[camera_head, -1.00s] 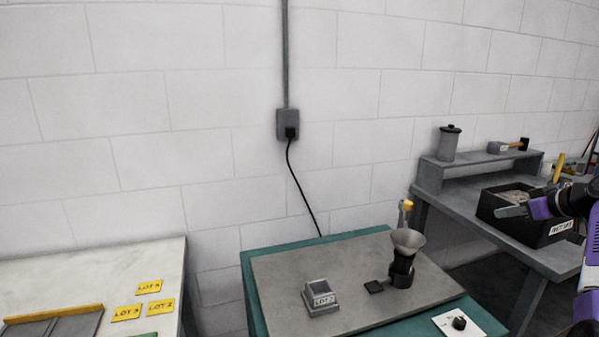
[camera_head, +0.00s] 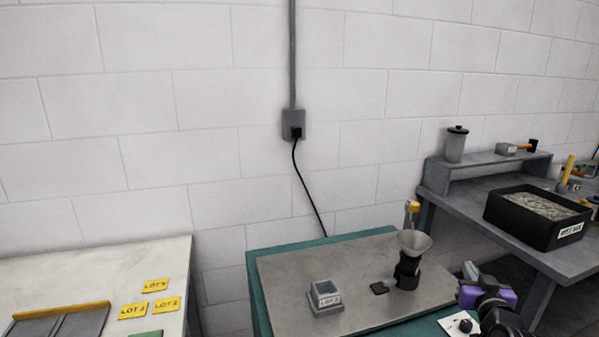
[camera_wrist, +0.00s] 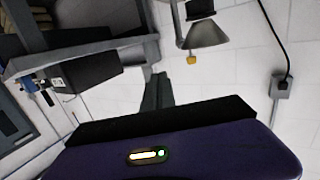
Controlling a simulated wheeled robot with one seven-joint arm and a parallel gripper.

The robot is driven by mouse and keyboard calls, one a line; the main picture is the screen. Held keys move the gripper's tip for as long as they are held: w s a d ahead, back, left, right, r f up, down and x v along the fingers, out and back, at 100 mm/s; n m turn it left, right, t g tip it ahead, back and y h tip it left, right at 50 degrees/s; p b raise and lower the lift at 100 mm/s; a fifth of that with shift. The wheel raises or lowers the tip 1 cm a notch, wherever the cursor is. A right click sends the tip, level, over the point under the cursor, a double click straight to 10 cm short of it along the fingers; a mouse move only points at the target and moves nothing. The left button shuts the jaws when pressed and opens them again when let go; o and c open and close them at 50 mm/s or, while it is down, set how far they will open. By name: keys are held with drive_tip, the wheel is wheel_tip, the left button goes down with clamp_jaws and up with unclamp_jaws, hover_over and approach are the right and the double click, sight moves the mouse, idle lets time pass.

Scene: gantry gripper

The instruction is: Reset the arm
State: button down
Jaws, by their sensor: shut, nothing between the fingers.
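My gripper (camera_head: 470,270) shows in the head view at the lower right, beside the right edge of the green-topped table. Its grey fingers are together and empty, and my purple wrist is behind them. In the wrist view the shut dark fingers (camera_wrist: 157,90) stick up from the purple housing, with nothing between them. The funnel stand (camera_head: 414,245) is a little to the left of my gripper and apart from it. The same funnel (camera_wrist: 207,34) hangs upside down in the wrist view.
A black bin (camera_head: 520,224) stands on the right bench (camera_head: 465,205). A white dial box (camera_head: 459,325) is by my wrist. Yellow lot cards (camera_head: 133,311) lie left.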

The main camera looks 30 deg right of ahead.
drive_tip(key=s+a+f+n+t+y, duration=0.15)
drive_tip(key=s+a, duration=0.25)
drive_tip(key=a, duration=0.6)
drive_tip(key=s+a+n+t+y, duration=0.1)
drive_tip(key=s+a+t, duration=0.15)
drive_tip(key=a, duration=0.85)
drive_tip(key=s+a+f+n+t+y, duration=0.1)
drive_tip(key=s+a, duration=0.3)
drive_tip(key=a, duration=0.6)
drive_tip(key=s+a+f+n+g+y, duration=0.1)
drive_tip(key=s+a+n+y, duration=0.4)
drive_tip(key=s+a, duration=1.2)
drive_tip(key=g+y, duration=0.1)
drive_tip(key=y, duration=0.2)
drive_tip(key=shift+s+f, duration=0.15)
drive_tip(key=shift+s, duration=0.05)
